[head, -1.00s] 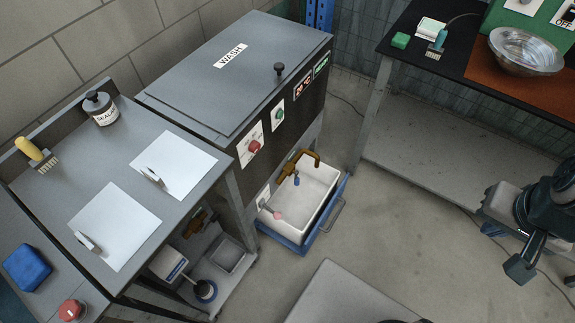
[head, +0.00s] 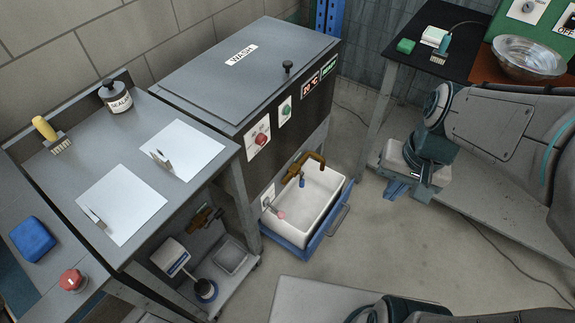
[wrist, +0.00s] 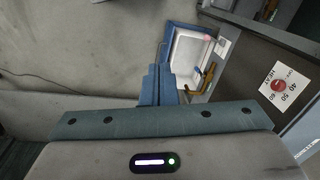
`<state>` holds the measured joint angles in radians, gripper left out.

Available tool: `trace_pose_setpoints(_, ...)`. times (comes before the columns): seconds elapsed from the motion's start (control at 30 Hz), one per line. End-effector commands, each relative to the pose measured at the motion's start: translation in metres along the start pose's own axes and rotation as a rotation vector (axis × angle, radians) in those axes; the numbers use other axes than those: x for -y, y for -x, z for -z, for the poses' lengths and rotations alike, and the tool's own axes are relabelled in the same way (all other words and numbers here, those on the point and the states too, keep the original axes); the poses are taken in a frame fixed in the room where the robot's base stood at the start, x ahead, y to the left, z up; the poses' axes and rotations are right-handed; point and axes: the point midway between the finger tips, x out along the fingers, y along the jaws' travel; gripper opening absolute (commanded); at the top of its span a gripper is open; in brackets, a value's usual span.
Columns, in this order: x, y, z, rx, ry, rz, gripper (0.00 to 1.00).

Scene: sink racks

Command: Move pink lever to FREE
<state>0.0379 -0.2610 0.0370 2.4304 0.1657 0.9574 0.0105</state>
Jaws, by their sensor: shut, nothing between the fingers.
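The pink lever (head: 281,215) is a small knob-ended lever at the left side of the white sink basin (head: 322,205), low beside the wash cabinet. A small white plate (head: 267,196) sits by it, its lettering too small to read. In the wrist view the pink end (wrist: 207,38) shows at the basin's far end. My gripper (head: 395,190) is to the right of the basin, over the floor and apart from the lever. Its blue fingers (wrist: 158,85) are together and empty, and hide part of the basin's near edge in the wrist view.
A brass tap (head: 311,166) with a blue-tipped part reaches over the basin. A blue tray (head: 301,249) with a handle surrounds it. The grey wash cabinet (head: 228,90) rises behind, and a low trolley (head: 208,291) stands left. Floor between gripper and basin is clear.

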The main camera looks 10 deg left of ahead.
Motion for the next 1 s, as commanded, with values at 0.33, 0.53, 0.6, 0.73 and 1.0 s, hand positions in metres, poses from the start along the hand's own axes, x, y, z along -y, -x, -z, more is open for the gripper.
trace_pose_setpoints(0.33, 0.037, -0.134, 0.022, 0.381, -0.184, 0.221, 0.0)
trace_pose_setpoints(0.53, 0.059, -0.204, 0.034, 0.581, -0.307, 0.367, 0.0)
trace_pose_setpoints(0.6, 0.067, -0.229, 0.039, 0.649, -0.354, 0.422, 0.0)
trace_pose_setpoints(0.73, 0.08, -0.274, 0.048, 0.769, -0.446, 0.528, 0.0)
trace_pose_setpoints(1.0, 0.101, -0.37, 0.069, 0.997, -0.66, 0.768, 0.0)
